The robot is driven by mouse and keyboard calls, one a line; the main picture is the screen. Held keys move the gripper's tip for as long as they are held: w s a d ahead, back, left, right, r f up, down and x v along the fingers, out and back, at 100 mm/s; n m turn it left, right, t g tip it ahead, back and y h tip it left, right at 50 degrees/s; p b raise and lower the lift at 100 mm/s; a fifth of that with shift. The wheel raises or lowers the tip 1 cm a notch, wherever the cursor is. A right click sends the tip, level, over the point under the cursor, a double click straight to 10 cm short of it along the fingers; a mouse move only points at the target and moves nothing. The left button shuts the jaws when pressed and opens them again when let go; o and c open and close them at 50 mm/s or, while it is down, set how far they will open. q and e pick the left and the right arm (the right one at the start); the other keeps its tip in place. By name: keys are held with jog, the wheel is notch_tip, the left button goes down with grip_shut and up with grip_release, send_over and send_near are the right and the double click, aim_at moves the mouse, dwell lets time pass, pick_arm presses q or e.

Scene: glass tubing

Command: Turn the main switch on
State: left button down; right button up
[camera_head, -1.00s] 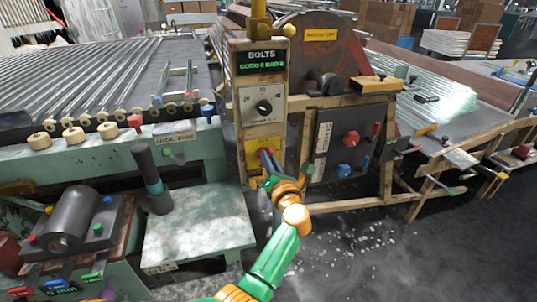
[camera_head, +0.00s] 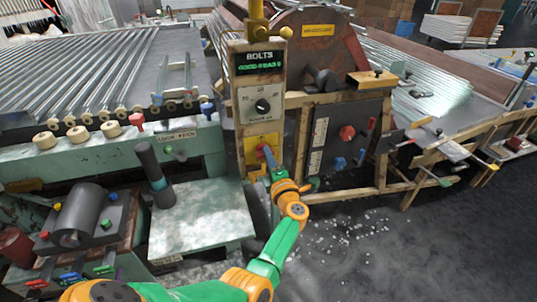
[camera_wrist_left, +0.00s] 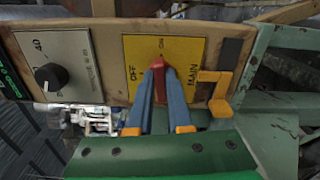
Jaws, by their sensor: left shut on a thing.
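The main switch is a yellow plate (camera_head: 262,141) low on the upright control box, under a dial. In the left wrist view its plate (camera_wrist_left: 178,50) reads OFF, ON and MAIN. The switch has a red lever (camera_wrist_left: 158,72), which lies close to the ON mark in that view; its exact angle is hard to tell. My left gripper (camera_head: 265,153) is at the plate. Its blue fingers (camera_wrist_left: 159,88) are shut on the red lever, one on each side. They hide part of it. My right gripper is in neither view.
A black dial (camera_head: 263,106) and a green BOLTS display (camera_head: 260,62) sit above the switch. A dark panel with a red knob (camera_head: 347,133) stands to the right. A yellow bracket (camera_wrist_left: 215,92) sticks out close beside the fingers. Glass bits lie on the floor.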

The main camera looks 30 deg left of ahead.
pick_arm(q)
jog(key=shift+f+m, duration=0.1)
jog(key=shift+m, duration=0.8)
jog(key=c, duration=0.8)
grip_release()
jog(key=shift+c, duration=0.2)
